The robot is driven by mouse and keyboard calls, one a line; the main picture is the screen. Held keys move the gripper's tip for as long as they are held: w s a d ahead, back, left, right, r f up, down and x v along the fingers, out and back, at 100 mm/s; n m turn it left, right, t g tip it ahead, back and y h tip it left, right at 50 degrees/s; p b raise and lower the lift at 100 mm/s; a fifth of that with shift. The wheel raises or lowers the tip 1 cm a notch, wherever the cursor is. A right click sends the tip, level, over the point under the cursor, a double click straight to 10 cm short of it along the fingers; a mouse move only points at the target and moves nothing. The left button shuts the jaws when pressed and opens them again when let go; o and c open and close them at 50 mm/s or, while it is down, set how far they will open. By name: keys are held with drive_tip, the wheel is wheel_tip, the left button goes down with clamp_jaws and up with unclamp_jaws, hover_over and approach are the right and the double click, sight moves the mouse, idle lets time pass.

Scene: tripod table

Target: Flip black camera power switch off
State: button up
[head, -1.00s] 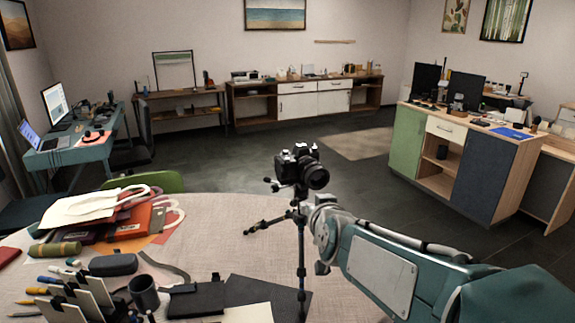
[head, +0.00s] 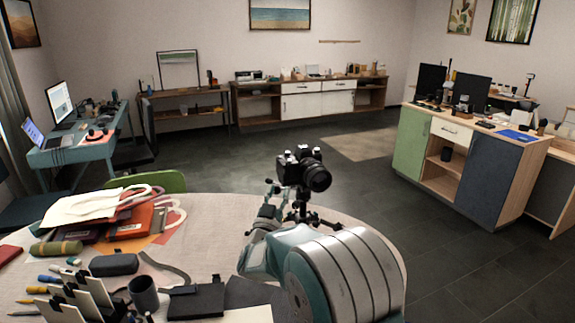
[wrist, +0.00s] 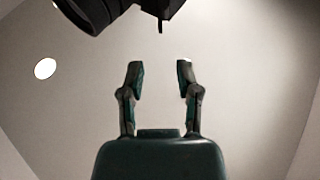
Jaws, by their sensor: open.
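The black camera (head: 301,168) sits on top of a dark tripod (head: 303,207) at the table, its lens facing right and toward me in the head view. Its power switch is too small to make out. In the wrist view the camera's dark underside and lens (wrist: 95,12) show at the top edge, beyond the fingertips. My gripper (wrist: 161,78) is open and empty, below the camera and pointing up, with the fingers apart from it. In the head view my arm stands in front of the tripod and hides much of it.
The round table (head: 215,215) holds red folders (head: 130,225), a pen holder, a dark mug (head: 143,294) and a black notebook (head: 196,300) at the left. A green chair (head: 150,182) stands behind it. The floor right of the table is clear.

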sight(286, 165)
drive_tip(key=x, duration=1)
drive_tip(key=shift+w+a, duration=0.1)
drive_tip(key=shift+w, duration=0.05)
clamp_jaws()
